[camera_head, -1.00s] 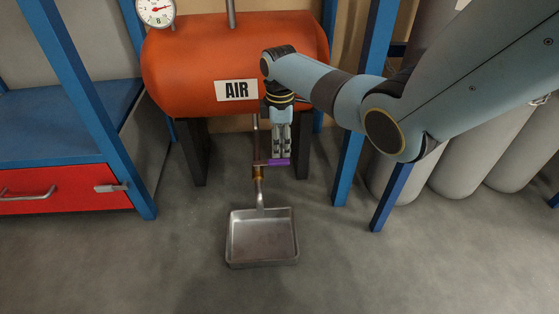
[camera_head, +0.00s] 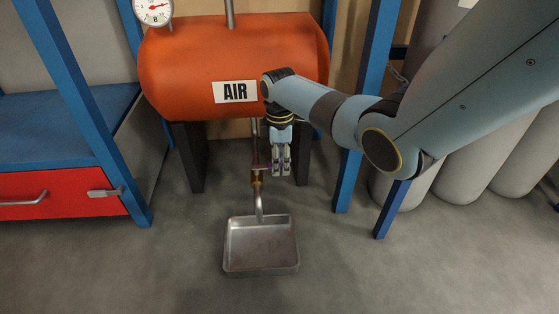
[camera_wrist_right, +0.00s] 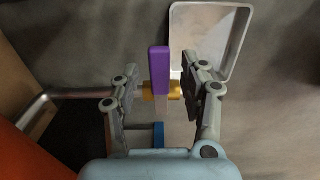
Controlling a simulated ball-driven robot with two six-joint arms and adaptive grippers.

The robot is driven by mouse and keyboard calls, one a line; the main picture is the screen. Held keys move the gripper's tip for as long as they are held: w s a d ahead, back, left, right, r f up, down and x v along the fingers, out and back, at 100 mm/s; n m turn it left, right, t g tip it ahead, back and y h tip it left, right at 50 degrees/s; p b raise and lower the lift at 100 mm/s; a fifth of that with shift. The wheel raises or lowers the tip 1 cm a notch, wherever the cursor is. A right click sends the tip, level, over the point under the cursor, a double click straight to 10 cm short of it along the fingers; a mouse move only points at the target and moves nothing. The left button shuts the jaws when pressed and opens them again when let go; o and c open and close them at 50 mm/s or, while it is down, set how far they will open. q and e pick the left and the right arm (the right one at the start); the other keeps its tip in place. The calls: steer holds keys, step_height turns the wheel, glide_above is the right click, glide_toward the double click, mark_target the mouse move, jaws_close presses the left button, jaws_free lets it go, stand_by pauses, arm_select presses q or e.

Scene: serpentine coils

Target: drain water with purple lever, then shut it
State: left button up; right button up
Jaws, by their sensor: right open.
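The purple lever (camera_wrist_right: 159,62) stands between the spread fingers of my right gripper (camera_wrist_right: 160,87) in the right wrist view, with a gap on each side. A brass valve body (camera_wrist_right: 161,91) shows behind it. In the head view my right gripper (camera_head: 281,168) points down beside the drain pipe under the orange air tank (camera_head: 190,75), and its fingers hide most of the lever. The brass fitting (camera_head: 257,180) leads to a bent outlet above a metal tray (camera_head: 228,245) on the floor. I cannot make out any water flow. My left gripper is out of view.
Blue frame posts (camera_head: 351,180) stand right of the tank, with grey cylinders (camera_head: 465,180) behind. A blue bench with a red drawer (camera_head: 60,192) is at the left. A pressure gauge (camera_head: 153,11) tops the tank. The floor around the tray is clear.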

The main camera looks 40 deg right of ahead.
steer(key=shift+c, duration=0.4)
jaws_close()
